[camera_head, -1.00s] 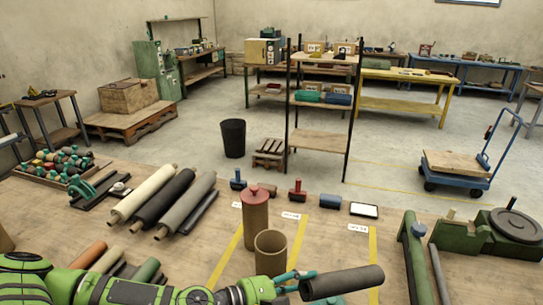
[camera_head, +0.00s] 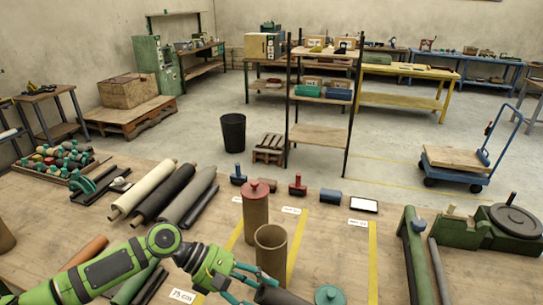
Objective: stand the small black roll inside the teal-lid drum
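My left gripper (camera_head: 252,283) comes in from the left at the bottom of the view, with its teal fingers closed around the small black roll (camera_head: 282,297). The roll is partly cut off by the lower picture edge, so its full tilt cannot be told. It is just below and in front of the open brown drum (camera_head: 271,260), outside it. The drum stands upright with its mouth uncovered. A round teal lid (camera_head: 329,295) lies on the table to its right. My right gripper is not in view.
A brown drum with a red lid (camera_head: 256,205) stands right behind the open drum. Long rolls (camera_head: 165,195) lie to the left. A green tool with a long tube (camera_head: 415,262) lies at the right. Yellow strips (camera_head: 373,265) mark the table, with free room between them.

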